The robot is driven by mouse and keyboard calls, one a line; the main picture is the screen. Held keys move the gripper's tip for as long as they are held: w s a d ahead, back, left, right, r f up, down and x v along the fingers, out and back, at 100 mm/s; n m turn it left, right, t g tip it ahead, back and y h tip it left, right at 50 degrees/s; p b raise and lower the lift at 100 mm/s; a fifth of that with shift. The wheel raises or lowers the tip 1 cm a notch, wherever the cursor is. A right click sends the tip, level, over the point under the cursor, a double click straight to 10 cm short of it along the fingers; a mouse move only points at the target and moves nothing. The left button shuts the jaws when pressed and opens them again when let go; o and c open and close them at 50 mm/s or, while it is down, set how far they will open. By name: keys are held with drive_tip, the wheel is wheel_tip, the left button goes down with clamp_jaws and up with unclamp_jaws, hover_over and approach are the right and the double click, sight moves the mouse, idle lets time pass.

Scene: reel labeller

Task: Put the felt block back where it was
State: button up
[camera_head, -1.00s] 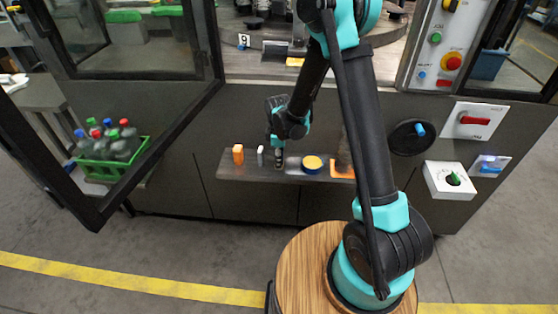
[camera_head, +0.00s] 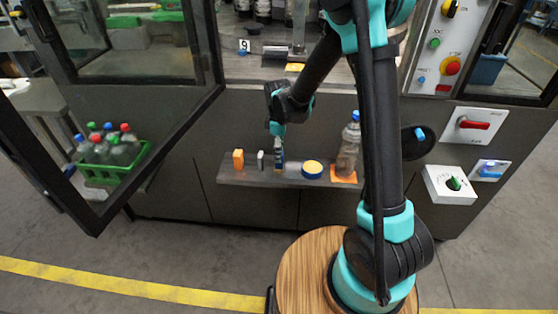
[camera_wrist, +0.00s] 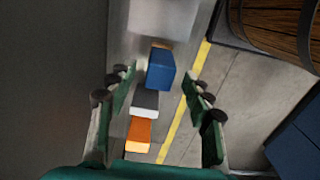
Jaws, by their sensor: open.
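My gripper (camera_head: 279,146) is open above the narrow shelf on the machine front. Its two fingers (camera_wrist: 160,105) stand wide apart in the wrist view. A blue block (camera_wrist: 160,70) stands upright on the shelf just below the fingertips, and its lower part shows in the head view (camera_head: 279,167). It appears untouched by the fingers. I take this for the felt block, though its material is not clear. A dark grey block with a white end (camera_wrist: 145,104) and an orange block with a pale end (camera_wrist: 139,134) stand in the same row.
The open door (camera_head: 165,130) and a green bottle crate (camera_head: 95,180) are at left.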

wheel_tip(320, 180, up, 5)
drive_tip(key=shift+f, duration=0.15)
drive_tip(key=shift+s+d, duration=0.1)
drive_tip(key=shift+d, duration=0.15)
drive_tip(key=s+d+m+t, duration=0.2)
drive_tip(key=s+d+m, duration=0.6)
drive_tip(key=d, duration=0.3)
drive_tip(key=s+d+r+m+t, duration=0.1)
drive_tip(key=s+d+m+t, duration=0.1)
drive_tip(key=s+d+m, duration=0.7)
drive_tip(key=s+d, duration=0.2)
drive_tip(key=d, duration=0.1)
drive_tip(key=shift+d+r+m, duration=0.15)
drive_tip(key=shift+r+m, duration=0.1)
drive_tip(key=shift+m, duration=0.05)
idle(0.3)
